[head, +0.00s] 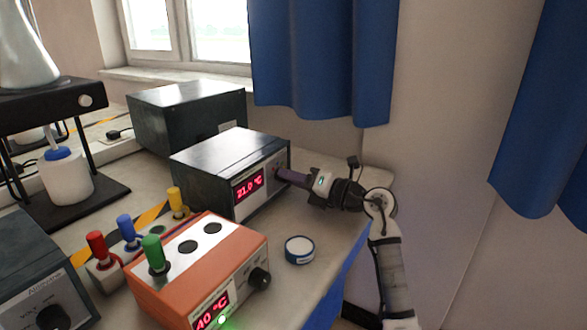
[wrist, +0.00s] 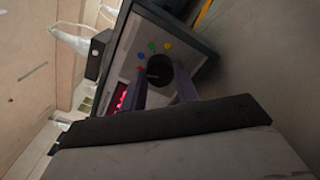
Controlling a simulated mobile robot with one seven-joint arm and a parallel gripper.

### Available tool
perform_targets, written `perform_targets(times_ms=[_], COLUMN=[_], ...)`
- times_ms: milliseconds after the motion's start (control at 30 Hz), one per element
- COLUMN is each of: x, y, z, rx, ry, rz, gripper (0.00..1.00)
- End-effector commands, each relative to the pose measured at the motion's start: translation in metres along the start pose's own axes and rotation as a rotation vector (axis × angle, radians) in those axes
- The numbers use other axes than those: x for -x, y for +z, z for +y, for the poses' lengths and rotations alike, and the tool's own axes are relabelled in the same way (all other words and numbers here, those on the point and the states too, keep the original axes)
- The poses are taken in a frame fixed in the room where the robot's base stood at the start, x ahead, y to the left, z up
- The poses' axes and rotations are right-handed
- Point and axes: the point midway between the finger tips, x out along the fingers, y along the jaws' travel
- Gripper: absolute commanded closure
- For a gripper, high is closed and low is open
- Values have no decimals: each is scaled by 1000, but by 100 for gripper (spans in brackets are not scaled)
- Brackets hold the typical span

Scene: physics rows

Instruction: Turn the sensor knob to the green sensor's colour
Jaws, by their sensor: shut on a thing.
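The sensor knob (wrist: 158,69) is dark and round, on the front of a dark box (head: 215,160) with a red 21.0 °C display (head: 249,184). I cannot tell which dot the knob points to. My gripper (head: 281,173) is shut on the knob, its two fingers on either side in the wrist view (wrist: 163,86). In the head view it hides the knob. The green sensor (head: 153,256) stands upright in the orange block (head: 185,283).
Red (head: 97,246), blue (head: 127,228) and yellow (head: 177,200) sensors stand in a pale holder behind the orange block. The block has a 40 °C display and its own black knob (head: 260,279).

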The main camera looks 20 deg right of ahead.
Motion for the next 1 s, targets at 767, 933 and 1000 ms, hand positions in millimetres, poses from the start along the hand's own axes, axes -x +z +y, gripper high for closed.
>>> perform_targets(times_ms=[767,933,1000], x=[1,0,0], y=[4,3,3], z=[5,4,4], rx=[-732,-864,-908], ry=[0,0,0], rz=[0,1,1], gripper=[92,92,92])
